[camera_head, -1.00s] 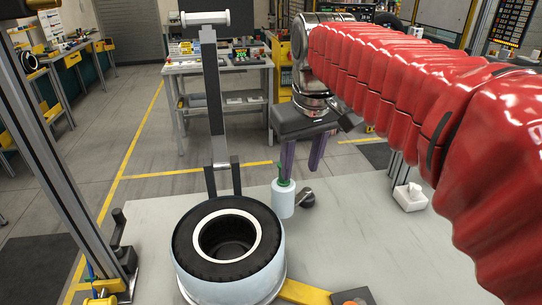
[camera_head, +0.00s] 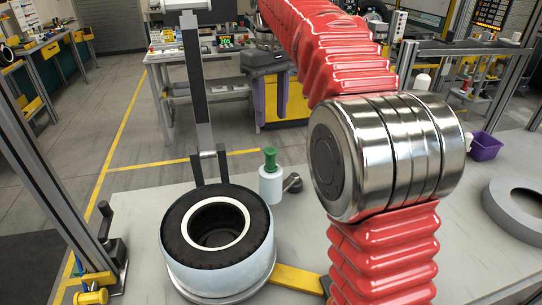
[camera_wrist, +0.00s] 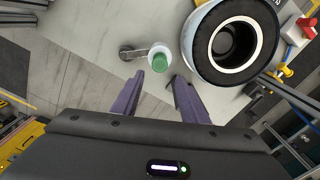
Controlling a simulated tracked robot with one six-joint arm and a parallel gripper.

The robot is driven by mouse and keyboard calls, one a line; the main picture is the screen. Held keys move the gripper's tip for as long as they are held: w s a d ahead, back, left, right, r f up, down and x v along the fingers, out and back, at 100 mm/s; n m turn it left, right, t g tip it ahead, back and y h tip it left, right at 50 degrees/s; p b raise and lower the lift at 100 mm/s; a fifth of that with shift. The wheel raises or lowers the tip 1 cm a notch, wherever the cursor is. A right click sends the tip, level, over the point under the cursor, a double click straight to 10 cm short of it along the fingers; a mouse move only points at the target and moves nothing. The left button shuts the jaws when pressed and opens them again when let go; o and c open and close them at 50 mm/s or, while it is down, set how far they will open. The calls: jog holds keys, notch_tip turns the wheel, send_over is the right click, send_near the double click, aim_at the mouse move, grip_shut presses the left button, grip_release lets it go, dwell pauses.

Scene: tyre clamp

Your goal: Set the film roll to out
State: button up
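The film roll (camera_head: 182,4) is a white cylinder at the top of a grey upright arm (camera_head: 195,85), cut off by the top edge of the head view. This arm stands behind a black tyre (camera_head: 182,237) with a pale wrapped side. I cannot make out the roll in the wrist view. My gripper (camera_head: 270,108) has two purple fingers, apart and empty, to the right of the upright arm. In the wrist view, the fingers of my gripper (camera_wrist: 160,80) point toward a green-capped bottle, with nothing held between them.
The green-capped white bottle (camera_head: 270,183) stands right of the tyre, beside a small dark knob-ended part (camera_head: 293,183). A yellow bar (camera_head: 298,279) runs right from the tyre's base. A purple bin (camera_head: 484,146) and grey ring (camera_head: 520,208) are at right. A metal post (camera_head: 50,160) stands left.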

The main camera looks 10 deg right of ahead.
aim_at(271, 150)
jog(key=shift+w+f, duration=0.1)
jog(key=shift+f, duration=0.05)
dwell(0.3)
notch_tip(271, 150, down, 14)
jog(key=shift+r, duration=0.2)
dwell(0.5)
jog(key=shift+c, duration=0.5)
grip_shut()
